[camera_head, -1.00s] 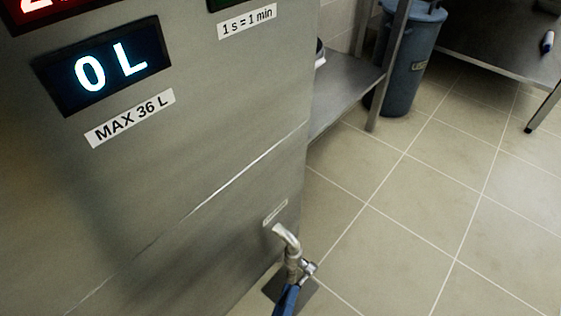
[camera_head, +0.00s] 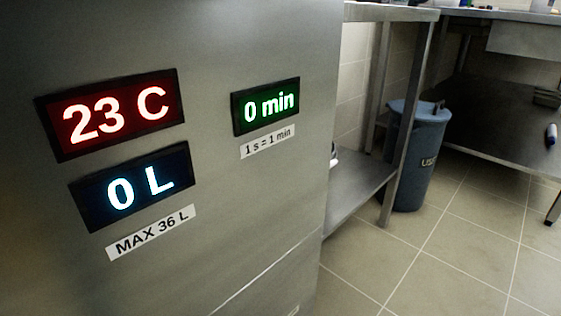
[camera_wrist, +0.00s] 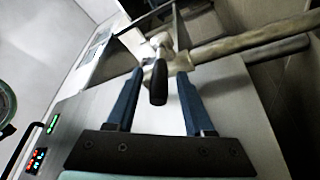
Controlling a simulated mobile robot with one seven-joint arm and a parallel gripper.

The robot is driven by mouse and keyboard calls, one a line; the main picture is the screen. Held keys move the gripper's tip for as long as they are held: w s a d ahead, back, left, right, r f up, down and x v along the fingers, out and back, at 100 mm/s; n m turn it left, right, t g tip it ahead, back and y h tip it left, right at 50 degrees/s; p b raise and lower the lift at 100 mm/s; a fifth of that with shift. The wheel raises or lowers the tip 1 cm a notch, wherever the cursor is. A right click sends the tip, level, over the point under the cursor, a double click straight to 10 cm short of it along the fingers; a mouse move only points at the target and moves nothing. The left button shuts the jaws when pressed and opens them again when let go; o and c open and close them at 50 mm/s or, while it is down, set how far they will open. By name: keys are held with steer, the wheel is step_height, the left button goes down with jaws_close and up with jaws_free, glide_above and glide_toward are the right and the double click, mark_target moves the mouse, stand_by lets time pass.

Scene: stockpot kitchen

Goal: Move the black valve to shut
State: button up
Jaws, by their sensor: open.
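The black valve (camera_wrist: 158,84) shows in the wrist view as a short, rounded black lever. It points toward the camera from a metal fitting (camera_wrist: 163,45). My gripper (camera_wrist: 159,77) is open, with one blue finger on each side of the lever in the picture. I see no clear contact between the fingers and the lever, and its exact depth between them is hard to tell. Neither valve nor gripper shows in the head view.
A thick pale pipe (camera_wrist: 250,42) runs right from the fitting. In the head view, a steel panel (camera_head: 270,210) bears displays reading 23 C (camera_head: 115,114), 0 L (camera_head: 138,187) and 0 min (camera_head: 266,106). A blue-grey bin (camera_head: 418,160) stands by a steel table. Tiled floor is open at lower right.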

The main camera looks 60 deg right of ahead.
steer(key=b+v, duration=0.5)
steer(key=v, duration=0.8)
stand_by(0.4)
